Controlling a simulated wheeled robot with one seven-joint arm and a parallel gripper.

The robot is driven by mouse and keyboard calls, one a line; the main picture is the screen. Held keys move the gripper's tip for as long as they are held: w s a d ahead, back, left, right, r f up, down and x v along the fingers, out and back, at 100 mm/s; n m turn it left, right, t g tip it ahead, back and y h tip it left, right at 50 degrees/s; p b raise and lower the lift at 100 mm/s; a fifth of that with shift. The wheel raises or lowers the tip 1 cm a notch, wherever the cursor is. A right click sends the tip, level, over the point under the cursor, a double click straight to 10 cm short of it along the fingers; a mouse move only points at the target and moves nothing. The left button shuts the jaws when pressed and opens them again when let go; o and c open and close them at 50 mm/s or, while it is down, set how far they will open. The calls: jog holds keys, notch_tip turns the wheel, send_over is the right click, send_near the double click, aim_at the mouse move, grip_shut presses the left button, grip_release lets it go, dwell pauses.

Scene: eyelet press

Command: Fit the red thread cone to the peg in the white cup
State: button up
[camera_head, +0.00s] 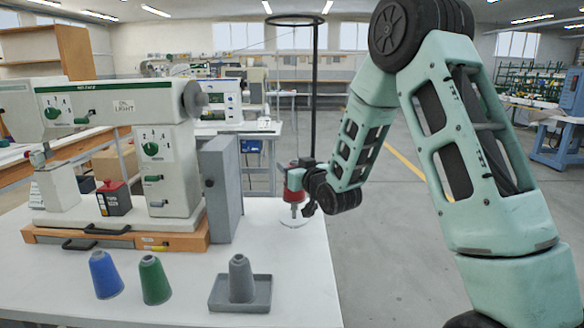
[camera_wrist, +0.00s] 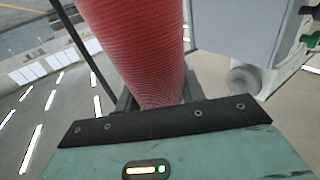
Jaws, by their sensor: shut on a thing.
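The red thread cone (camera_head: 294,188) is held in my gripper (camera_head: 306,185) above the right back part of the white table. In the wrist view the red cone (camera_wrist: 135,45) fills the upper middle, with dark jaw parts at its lower end. A thin greyish peg (camera_head: 294,211) shows just below the cone in the head view. A pale round rim (camera_head: 295,224), which looks like the white cup, lies on the table under it. I cannot tell whether the cone touches the peg or is around its tip.
A tall black pole (camera_head: 314,90) with a ring on top rises right behind the cone. The eyelet press (camera_head: 130,140) and a grey box (camera_head: 222,185) stand to the left. Blue (camera_head: 104,275) and green (camera_head: 154,280) cones and a grey cone (camera_head: 240,280) in a tray (camera_head: 262,294) stand in front.

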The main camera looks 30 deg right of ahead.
jog(key=shift+f+b, duration=2.9)
jog(key=shift+f, duration=0.15)
jog(key=o, duration=1.2)
jog(key=shift+c, duration=0.2)
jog(key=shift+r, duration=0.1)
jog(key=shift+r+p, duration=1.5)
jog(key=shift+r, duration=0.95)
